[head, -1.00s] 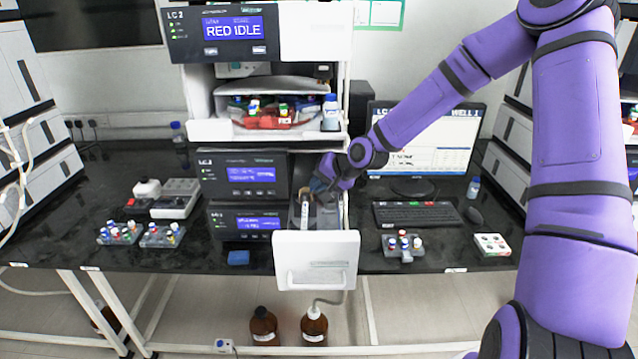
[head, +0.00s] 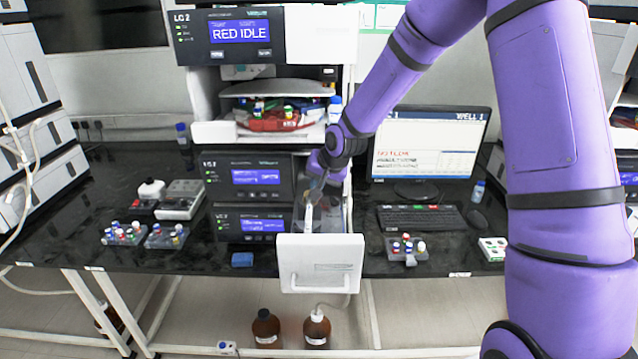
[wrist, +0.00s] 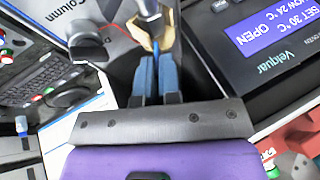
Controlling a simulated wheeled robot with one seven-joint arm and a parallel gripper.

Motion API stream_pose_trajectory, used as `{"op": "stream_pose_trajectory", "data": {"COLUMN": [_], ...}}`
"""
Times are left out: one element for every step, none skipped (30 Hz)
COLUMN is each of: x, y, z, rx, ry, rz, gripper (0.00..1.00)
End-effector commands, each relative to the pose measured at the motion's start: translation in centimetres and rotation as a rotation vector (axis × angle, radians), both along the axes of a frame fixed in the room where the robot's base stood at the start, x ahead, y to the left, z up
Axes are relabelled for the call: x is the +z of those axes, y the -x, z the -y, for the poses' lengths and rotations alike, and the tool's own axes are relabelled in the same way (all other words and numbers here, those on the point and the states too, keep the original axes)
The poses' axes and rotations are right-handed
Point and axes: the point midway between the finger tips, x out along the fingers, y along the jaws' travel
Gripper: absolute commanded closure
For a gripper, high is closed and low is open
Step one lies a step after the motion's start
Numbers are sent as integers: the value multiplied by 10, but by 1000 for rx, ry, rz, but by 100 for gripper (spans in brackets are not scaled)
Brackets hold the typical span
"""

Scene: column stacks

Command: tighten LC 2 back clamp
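The LC 2 column drawer (head: 322,262) is pulled out below the LC 2 stack. A pale column (head: 308,216) stands in it. My gripper (head: 316,188) is at the back of the drawer, partly hidden by my wrist. In the wrist view, the two blue fingers of my gripper (wrist: 156,62) are close together. Their tips are near a tan fitting (wrist: 144,32) and a blue tube. I cannot tell which is the back clamp, or whether the fingers touch anything.
The LC 2 display modules (head: 254,177) stand just left of the drawer; the wrist view shows a screen (wrist: 262,32) reading OPEN. A monitor (head: 428,145), keyboard (head: 423,218) and vial rack (head: 405,250) are to the right. Two brown bottles (head: 266,327) stand below.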

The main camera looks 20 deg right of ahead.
Motion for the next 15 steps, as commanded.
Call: {"op": "stream_pose_trajectory", "data": {"x": [1,2,2,2,2,3,2,3,3,3,3,3,3,3,3], "y": [-1,-1,-1,-1,-1,-1,-2,-2,-2,-2,-2,-3,-3,-3,-3], "z": [-3,-4,-4,-4,-5,-6,-6,-7,-8,-8,-8,-9,-10,-10,-10], "rx": [5,4,4,4,5,5,3,4,5,4,3,4,5,4,4], "ry": [18,28,41,51,60,73,83,92,106,115,125,137,148,158,171], "rz": [-2,-5,-9,-12,-16,-21,-23,-27,-32,-35,-37,-42,-46,-48,-52], "gripper": [100,100,100,100,100,100,100,100,100,100,100,100,100,100,100]}}
